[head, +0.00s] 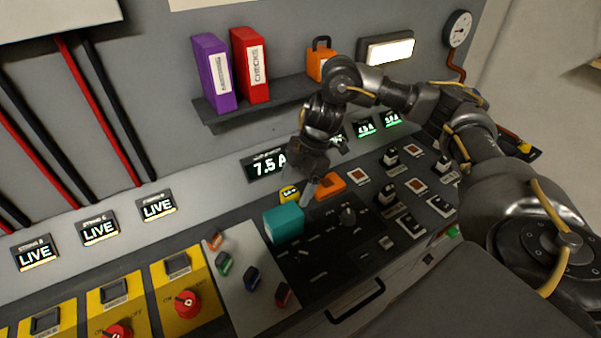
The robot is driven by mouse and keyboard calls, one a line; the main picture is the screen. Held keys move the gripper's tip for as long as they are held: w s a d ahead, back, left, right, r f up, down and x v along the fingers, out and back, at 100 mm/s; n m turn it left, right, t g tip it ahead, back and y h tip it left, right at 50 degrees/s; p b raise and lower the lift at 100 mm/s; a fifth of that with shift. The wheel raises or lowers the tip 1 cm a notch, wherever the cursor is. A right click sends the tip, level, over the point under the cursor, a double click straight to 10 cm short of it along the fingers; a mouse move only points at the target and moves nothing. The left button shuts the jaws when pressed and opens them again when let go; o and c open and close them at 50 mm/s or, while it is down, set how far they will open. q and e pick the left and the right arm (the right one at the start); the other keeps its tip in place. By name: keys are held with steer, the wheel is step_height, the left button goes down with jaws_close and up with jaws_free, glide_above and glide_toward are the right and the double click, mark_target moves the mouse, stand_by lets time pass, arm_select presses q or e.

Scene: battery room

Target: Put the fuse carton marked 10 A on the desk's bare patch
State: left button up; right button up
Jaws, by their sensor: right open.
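Three small cartons stand close together on the console desk: a teal carton (284,225), an orange carton (330,186) and a yellow carton (289,194). I cannot read a 10 A mark on any of them. My right gripper (300,186) points down from above, open, with its fingertips by the yellow carton and between the teal and orange ones. The gripper partly hides the yellow carton. I cannot tell whether the fingers touch any carton. A dark stretch of desk (318,268) lies in front of the teal carton; I cannot tell whether it is the bare patch. My left gripper is out of view.
A light panel (242,298) with several small coloured pieces lies left of the dark desk. A shelf (222,122) with a purple binder (214,72) and red binder (250,64) overhangs behind.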

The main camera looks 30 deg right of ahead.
steer(key=shift+v, duration=2)
